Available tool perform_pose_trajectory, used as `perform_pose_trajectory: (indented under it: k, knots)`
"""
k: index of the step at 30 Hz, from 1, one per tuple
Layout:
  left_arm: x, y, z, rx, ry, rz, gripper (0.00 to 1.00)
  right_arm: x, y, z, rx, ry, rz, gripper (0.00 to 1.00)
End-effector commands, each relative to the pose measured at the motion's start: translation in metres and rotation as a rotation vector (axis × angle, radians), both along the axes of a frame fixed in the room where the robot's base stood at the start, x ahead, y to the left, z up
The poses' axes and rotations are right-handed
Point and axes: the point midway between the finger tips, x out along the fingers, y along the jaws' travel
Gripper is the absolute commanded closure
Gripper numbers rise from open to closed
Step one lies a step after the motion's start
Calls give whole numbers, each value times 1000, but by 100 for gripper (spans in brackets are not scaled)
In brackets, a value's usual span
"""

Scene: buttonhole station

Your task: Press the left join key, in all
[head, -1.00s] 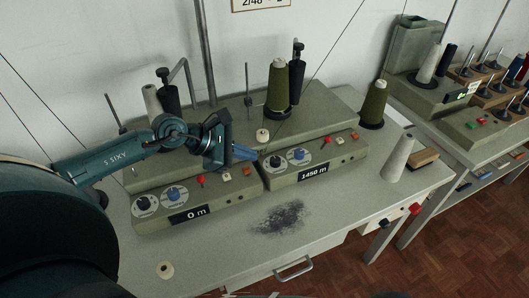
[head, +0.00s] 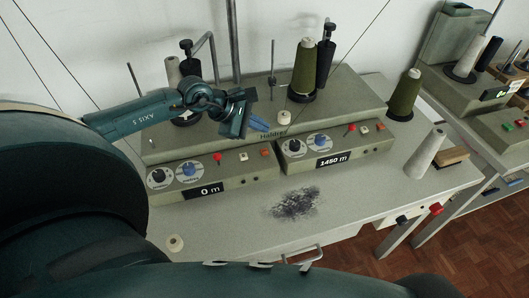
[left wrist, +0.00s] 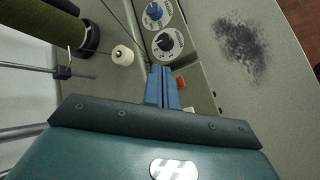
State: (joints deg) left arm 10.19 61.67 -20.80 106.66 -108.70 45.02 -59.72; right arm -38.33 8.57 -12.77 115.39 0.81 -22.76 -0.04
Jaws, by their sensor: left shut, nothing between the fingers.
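The left winding unit (head: 228,184) has a "0 m" display (head: 205,190), two dials, a red lever (head: 217,158), a cream key (head: 243,156) and an orange key (head: 265,152). I cannot tell from markings which key is the join key. My left gripper (head: 266,128) is shut and empty, its blue fingers above and behind the orange key, apart from it in the head view. In the left wrist view the shut fingertips (left wrist: 161,70) lie beside an orange key (left wrist: 181,82), partly hiding the front panel. My right gripper is not in view.
The right unit (head: 335,150) shows "1450 m" and has similar controls. Olive cones (head: 305,68) and a small cream spool (head: 284,117) stand behind. A pale cone (head: 426,150) stands at the right.

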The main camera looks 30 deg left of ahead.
Motion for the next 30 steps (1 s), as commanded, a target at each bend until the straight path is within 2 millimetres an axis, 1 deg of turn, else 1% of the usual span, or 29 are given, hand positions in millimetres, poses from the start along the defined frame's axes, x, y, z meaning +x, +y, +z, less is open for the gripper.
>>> perform_pose_trajectory:
  k: [1, 6, 7, 12, 18, 30]
  knots:
    - [0, 0, -13, -1, 2, 1, 100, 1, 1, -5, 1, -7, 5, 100]
    - [0, 0, -36, 0, 2, 1, 100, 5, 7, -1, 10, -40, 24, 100]
    - [0, 0, -42, 1, 0, 1, 100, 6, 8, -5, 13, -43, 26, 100]
    - [0, 0, -55, 1, -1, 0, 100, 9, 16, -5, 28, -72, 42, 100]
    - [0, 0, -59, 1, -1, 0, 100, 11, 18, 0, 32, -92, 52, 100]
    - [0, 0, -58, 1, -1, 0, 100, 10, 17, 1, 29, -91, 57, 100]
